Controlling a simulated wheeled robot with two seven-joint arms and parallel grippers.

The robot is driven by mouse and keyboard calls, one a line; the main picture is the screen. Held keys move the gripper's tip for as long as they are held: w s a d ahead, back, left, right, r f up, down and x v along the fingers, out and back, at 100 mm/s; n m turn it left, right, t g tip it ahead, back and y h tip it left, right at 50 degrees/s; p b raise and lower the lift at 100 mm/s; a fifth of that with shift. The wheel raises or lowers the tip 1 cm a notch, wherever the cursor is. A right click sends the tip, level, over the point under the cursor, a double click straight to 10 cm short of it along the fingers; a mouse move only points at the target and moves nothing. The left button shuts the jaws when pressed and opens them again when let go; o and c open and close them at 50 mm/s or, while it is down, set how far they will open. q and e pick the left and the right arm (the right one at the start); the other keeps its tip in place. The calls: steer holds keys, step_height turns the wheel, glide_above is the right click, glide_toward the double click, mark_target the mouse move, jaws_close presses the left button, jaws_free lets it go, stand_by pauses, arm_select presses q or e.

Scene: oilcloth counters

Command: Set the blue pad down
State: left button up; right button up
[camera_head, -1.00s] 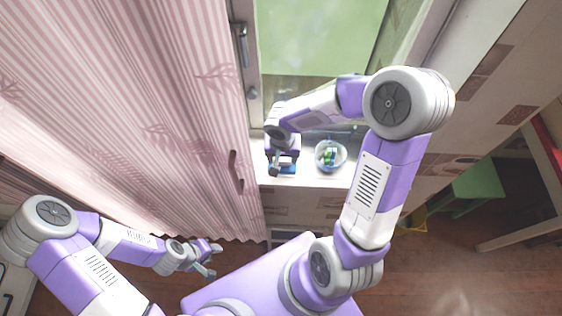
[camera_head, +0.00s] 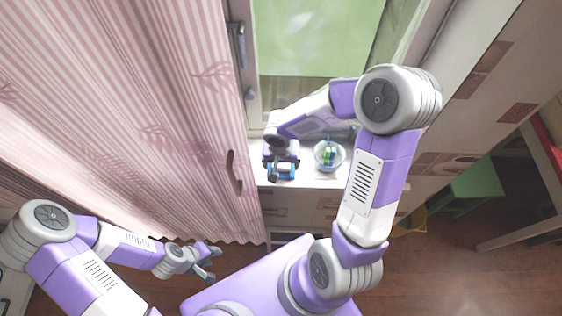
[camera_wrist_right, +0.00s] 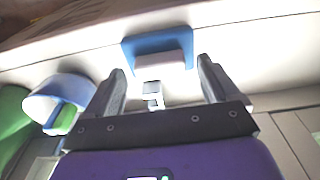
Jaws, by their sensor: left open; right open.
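The blue pad (camera_head: 287,175) lies on the white window sill, partly hidden by my right gripper in the head view. In the right wrist view the blue pad (camera_wrist_right: 143,46) has a pale block-like part (camera_wrist_right: 165,63) on its near side. My right gripper (camera_wrist_right: 162,70) is open, with one finger on each side of that pale part; I see no finger touching it. In the head view my right gripper (camera_head: 281,171) is low over the sill. My left gripper (camera_head: 211,262) is open and empty, low at the left near the curtain.
A clear bluish bowl (camera_head: 329,155) with green and blue pieces stands on the sill (camera_head: 318,181), right of the pad. A pink striped curtain (camera_head: 120,110) hangs at the left, the window behind. A green stool (camera_head: 470,190) stands at the far right.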

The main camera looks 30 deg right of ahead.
mark_target(281, 174)
step_height(281, 174, up, 12)
steer(key=s+p, duration=0.1)
steer(key=p, duration=0.1)
steer(key=shift+a+f+p, duration=0.15)
steer(key=shift+a+p, duration=0.2)
steer(key=shift+s, duration=0.1)
